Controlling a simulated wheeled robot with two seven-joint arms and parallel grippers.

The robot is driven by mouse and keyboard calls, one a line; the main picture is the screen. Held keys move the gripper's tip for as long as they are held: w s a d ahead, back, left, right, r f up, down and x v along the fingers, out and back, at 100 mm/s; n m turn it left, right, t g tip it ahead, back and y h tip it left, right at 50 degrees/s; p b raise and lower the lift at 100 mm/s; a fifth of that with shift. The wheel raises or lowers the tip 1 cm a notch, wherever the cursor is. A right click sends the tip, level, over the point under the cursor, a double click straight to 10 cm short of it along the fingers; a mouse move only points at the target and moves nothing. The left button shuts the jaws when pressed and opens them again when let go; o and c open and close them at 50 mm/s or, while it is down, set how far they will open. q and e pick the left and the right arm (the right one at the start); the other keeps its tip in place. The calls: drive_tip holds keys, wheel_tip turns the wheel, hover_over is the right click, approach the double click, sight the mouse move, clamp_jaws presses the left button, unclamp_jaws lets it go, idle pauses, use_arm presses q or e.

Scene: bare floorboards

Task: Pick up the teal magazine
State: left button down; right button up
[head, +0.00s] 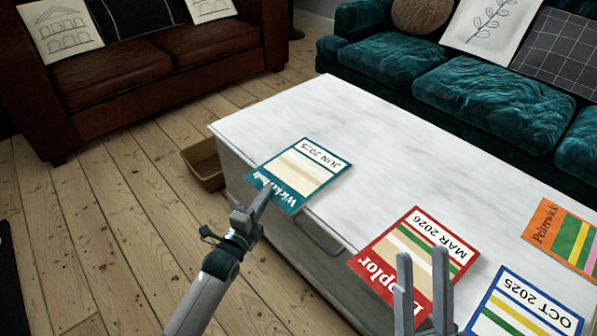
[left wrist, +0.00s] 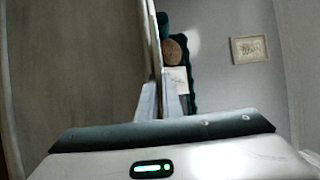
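The teal magazine (head: 303,172), marked JUN 2025, lies on the white table with its near corner past the table's front edge. My left gripper (head: 264,198) is at that near corner, its visible finger overlapping the magazine's teal border in the head view. In the left wrist view, its two fingers (left wrist: 159,100) stand close together on either side of a thin edge; whether they press on the magazine cannot be told. My right gripper (head: 423,285) is open and empty, with its fingers apart, in front of the red magazine.
The white table (head: 330,110) also bears a red magazine (head: 418,255), a blue-edged magazine (head: 525,305) and an orange one (head: 566,238). A brown box (head: 203,165) stands on the floor beside the table. A teal sofa (head: 480,90) and a brown sofa (head: 160,60) stand beyond.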

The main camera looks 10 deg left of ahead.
use_arm(q)
drive_tip(key=shift+r, duration=0.15)
use_arm(e)
drive_tip(key=shift+w+r, duration=0.1)
drive_tip(key=shift+r, duration=0.1)
